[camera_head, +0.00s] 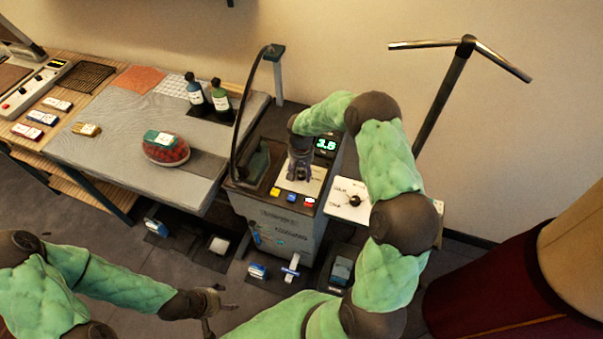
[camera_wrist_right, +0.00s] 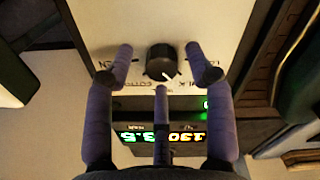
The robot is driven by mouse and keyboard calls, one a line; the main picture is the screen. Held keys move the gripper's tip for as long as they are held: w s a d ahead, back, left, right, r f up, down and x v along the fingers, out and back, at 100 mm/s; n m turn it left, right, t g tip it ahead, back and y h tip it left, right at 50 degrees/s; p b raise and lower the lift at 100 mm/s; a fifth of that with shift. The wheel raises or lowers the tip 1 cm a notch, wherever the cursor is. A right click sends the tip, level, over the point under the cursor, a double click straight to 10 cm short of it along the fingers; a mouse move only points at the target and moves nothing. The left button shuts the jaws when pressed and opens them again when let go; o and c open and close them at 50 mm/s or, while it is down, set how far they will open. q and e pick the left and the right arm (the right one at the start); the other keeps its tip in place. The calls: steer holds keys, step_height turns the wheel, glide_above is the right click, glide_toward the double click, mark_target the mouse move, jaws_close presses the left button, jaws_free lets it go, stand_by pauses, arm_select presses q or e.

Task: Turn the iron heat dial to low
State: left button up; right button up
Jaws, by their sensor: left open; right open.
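A black round dial (camera_wrist_right: 162,62) with a white pointer mark sits on a pale panel in the right wrist view. The pointer aims toward the lower right of that picture. Partly covered lettering surrounds it, including what looks like "cotton". My right gripper (camera_head: 299,174) is over this panel on the iron station (camera_head: 280,226); its open fingers straddle the dial, with visible gaps. In the head view the gripper hides this dial. A second black dial (camera_head: 354,201) is on a white side panel, its labels too small to read. My left gripper (camera_head: 214,300) is open and empty, low in front.
A lit green display (camera_head: 326,145) is beside the right gripper. Yellow, blue and red buttons (camera_head: 291,198) line the station's front edge. The grey board (camera_head: 110,140) holds a red cushion (camera_head: 166,152) and two bottles (camera_head: 221,102). A lamp-like stand (camera_head: 440,98) rises at right.

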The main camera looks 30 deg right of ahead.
steer(key=shift+w+f, duration=0.1)
steer(key=shift+f, duration=0.55)
jaws_close()
steer(key=shift+n, duration=0.4)
steer(key=n+b, duration=0.1)
steer(key=n, duration=0.1)
steer(key=shift+f+n, duration=0.1)
steer(key=shift+n, duration=0.3)
steer(key=shift+s+n, duration=0.2)
steer(key=shift+n, duration=2)
